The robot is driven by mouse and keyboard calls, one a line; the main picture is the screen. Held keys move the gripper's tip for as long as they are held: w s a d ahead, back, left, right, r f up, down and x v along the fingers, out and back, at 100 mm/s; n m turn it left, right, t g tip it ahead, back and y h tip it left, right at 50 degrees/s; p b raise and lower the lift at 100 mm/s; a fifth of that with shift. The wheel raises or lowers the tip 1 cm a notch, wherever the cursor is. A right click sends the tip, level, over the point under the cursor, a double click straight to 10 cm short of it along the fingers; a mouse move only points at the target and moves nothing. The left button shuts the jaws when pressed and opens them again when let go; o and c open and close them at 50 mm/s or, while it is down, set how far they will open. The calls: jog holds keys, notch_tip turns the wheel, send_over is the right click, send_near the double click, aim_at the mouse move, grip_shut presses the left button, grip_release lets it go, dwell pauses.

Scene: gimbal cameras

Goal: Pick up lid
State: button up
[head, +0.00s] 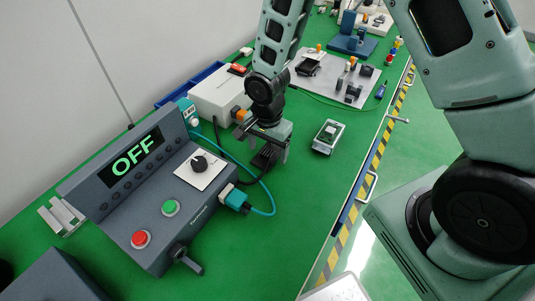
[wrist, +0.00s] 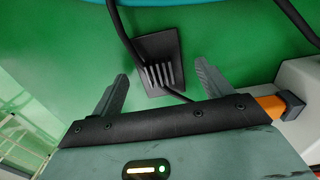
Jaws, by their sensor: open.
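A dark flat rectangular piece with several raised ribs, possibly the lid (wrist: 158,47), lies on the green bench top between and beyond my fingertips in the wrist view. In the head view it shows as a dark piece (head: 265,157) beneath my gripper (head: 264,143). A black cable runs across or beside it. My gripper (wrist: 161,72) is open, with one finger to each side of the piece and nothing held. I cannot tell the exact height gap. A small clear-topped box (head: 328,136) sits to the right of my gripper.
A grey control console (head: 150,190) reading OFF stands at left, with a teal cable (head: 262,185) looping near my gripper. A white box (head: 218,93) stands behind. A grey board with parts (head: 335,78) lies farther back. The bench is clear at front right.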

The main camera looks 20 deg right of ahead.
jog(key=shift+f, duration=0.15)
jog(key=c, duration=1.1)
jog(key=shift+o, duration=0.2)
